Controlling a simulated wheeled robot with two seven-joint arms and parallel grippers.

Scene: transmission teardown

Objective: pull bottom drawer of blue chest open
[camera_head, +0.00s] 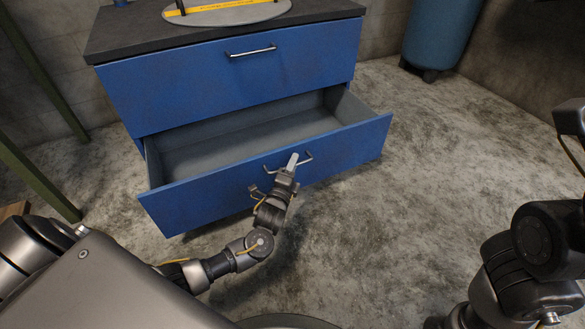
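The blue chest (230,90) stands ahead with a dark grey top. Its bottom drawer (345,145) is pulled well out, and its grey inside looks empty. The bottom drawer's metal handle (307,157) is on its front face. My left gripper (292,162) is at this handle, with one pale finger over the bar. The other finger is not clear, so I cannot tell whether it is closed on the bar. The top drawer is shut, with its own handle (251,51). My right arm shows at the right edge, but its gripper is out of view.
A round grey disc with a yellow strip (225,10) lies on the chest top. A blue tank (440,32) stands at the back right. Green posts (35,178) rise at the left. The stained concrete floor (440,160) right of the drawer is clear.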

